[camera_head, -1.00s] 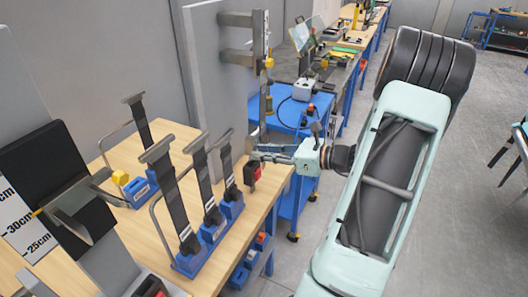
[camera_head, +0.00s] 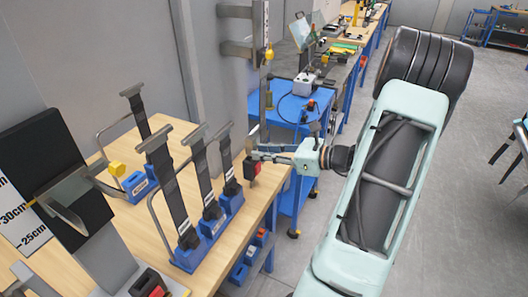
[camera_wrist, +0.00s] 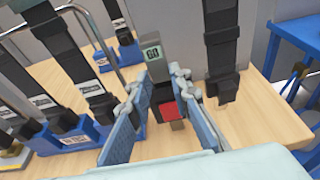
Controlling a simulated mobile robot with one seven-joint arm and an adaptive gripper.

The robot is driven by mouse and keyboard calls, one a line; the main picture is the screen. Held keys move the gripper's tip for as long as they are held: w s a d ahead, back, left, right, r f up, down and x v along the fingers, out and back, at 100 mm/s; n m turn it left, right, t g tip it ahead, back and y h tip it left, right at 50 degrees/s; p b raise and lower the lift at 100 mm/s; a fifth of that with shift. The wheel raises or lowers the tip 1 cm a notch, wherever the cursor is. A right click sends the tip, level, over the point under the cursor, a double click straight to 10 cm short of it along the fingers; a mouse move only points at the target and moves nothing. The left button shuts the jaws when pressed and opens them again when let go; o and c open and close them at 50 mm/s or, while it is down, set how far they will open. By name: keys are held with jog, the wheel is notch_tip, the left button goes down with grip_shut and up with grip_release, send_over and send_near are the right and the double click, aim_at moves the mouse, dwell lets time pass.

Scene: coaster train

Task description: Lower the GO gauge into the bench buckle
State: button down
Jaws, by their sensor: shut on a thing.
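The bench buckle (camera_wrist: 172,110) is black with a red button, directly below the gauge near the bench's right edge. In the head view the buckle (camera_head: 252,170) shows just under my gripper (camera_head: 258,154). The gauge's lower end is hidden by the fingers and the buckle, so I cannot tell whether it is inside the slot or only touching.
Blue stands with upright black straps (camera_head: 213,218) are close on the left of the wooden bench (camera_head: 130,222). A strap hangs just right of the gauge in the wrist view (camera_wrist: 222,50). A blue trolley (camera_head: 288,108) stands behind.

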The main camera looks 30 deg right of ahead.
jog(key=c, duration=1.7)
grip_release()
jog(key=shift+s, duration=0.1)
jog(key=v, duration=1.2)
jog(key=shift+r, duration=0.1)
